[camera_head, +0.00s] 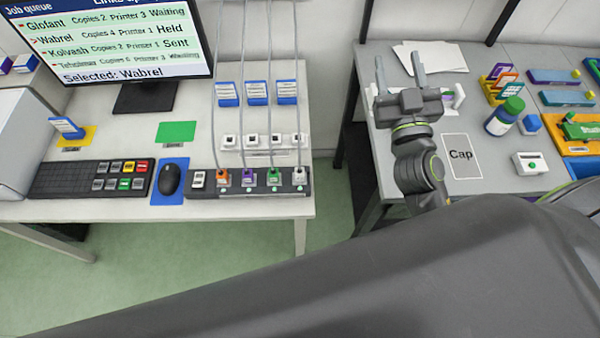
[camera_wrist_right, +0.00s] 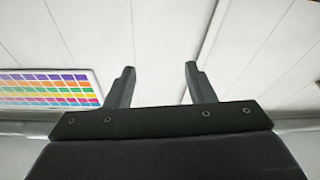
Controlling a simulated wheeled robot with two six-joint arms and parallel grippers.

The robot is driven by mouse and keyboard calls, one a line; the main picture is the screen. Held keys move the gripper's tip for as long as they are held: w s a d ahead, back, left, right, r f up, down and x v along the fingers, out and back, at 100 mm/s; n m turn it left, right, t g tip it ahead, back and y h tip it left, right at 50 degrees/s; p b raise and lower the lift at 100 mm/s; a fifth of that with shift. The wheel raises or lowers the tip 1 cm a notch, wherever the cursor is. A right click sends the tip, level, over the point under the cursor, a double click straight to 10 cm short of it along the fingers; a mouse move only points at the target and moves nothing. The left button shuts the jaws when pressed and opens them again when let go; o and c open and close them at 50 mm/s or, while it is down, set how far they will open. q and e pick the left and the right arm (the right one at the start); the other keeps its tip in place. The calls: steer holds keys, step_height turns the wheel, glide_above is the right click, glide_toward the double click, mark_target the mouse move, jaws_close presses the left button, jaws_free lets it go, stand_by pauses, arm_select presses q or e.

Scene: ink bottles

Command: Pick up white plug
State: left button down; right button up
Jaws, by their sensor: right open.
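The white plug (camera_head: 299,175) sits in the right end of the dark power strip (camera_head: 262,188) on the left table, with a grey cable rising from it. Orange (camera_head: 222,176), purple (camera_head: 248,175) and green (camera_head: 273,175) plugs sit to its left in the same strip. My right gripper (camera_head: 399,60) is open and empty, raised over the right table, well to the right of the white plug. In the right wrist view the gripper (camera_wrist_right: 160,69) shows two spread fingers with nothing between them. My left gripper is out of view.
A white row of sockets (camera_head: 258,158) and blue-and-white labels (camera_head: 257,92) stand behind the strip. A mouse (camera_head: 169,179) and keyboard (camera_head: 75,179) lie to its left. A gap with green floor (camera_head: 345,195) separates the tables. A blue bottle (camera_head: 499,122) stands right of my right gripper.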

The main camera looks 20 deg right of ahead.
steer(key=w+a+r+n+t+y, duration=0.2)
steer(key=a+r+n+y, duration=0.2)
steer(key=a+n+y, duration=0.6)
steer(key=n+g+y, duration=0.2)
steer(key=n+g, duration=0.6)
steer(key=g, duration=1.2)
glide_above(301, 171)
step_height(301, 171, down, 18)
steer(key=f, duration=0.1)
steer(key=s+d+f+m+g+h, duration=0.2)
steer(key=d+m+h, duration=0.1)
steer(key=d, duration=0.3)
steer(key=b+x, duration=0.7)
steer(key=x, duration=0.5)
steer(key=shift+w, duration=0.1)
steer(key=shift+d+x, duration=0.1)
steer(key=shift+x, duration=1.3)
steer(key=shift+d+x, duration=0.15)
steer(key=shift+x, duration=1.25)
steer(key=shift+w+f, duration=0.1)
